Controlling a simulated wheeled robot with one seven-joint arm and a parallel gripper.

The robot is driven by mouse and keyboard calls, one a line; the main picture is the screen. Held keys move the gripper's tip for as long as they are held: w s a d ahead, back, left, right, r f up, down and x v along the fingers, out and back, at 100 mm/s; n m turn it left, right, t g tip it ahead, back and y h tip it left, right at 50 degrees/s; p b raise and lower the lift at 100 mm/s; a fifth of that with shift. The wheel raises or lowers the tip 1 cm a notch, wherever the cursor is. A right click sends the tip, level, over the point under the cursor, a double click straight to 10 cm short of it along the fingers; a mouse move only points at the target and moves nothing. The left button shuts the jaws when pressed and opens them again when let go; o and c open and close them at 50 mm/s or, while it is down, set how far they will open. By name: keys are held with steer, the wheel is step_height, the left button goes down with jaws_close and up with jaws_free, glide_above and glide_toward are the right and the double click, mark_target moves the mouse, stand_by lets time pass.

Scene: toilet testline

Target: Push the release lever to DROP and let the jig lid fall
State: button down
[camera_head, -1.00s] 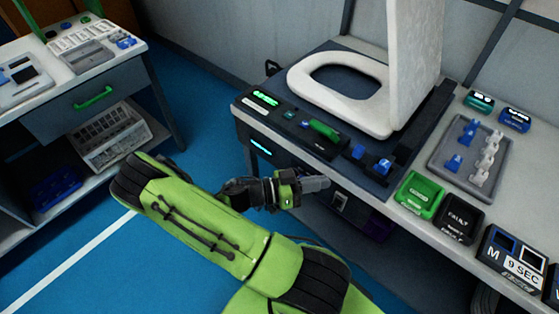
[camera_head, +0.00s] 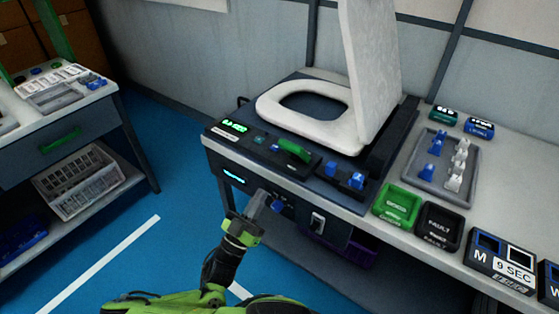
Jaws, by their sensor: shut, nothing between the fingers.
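The white jig lid (camera_head: 372,75) stands raised, nearly upright, at the back of the white seat ring (camera_head: 310,112) on the dark jig. A green lever-like handle (camera_head: 294,151) sits on the jig's front control panel; I cannot read any DROP mark beside it. My gripper (camera_head: 262,203) is shut and empty, below the panel's front edge and in front of the lower front face. The gripper partly covers the front face.
Blue parts (camera_head: 346,176) sit right of the handle. A green bin (camera_head: 397,205), a black FAULT bin (camera_head: 439,226) and a grey tray (camera_head: 420,180) with blue and white pieces stand right. Blue floor (camera_head: 185,200) is open left.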

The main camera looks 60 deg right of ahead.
mark_target(286, 149)
steer(key=b+x, duration=0.1)
steer(key=x, duration=1)
steer(key=shift+d+r, duration=0.25)
steer(key=shift+d, duration=0.1)
steer(key=shift+r, duration=0.1)
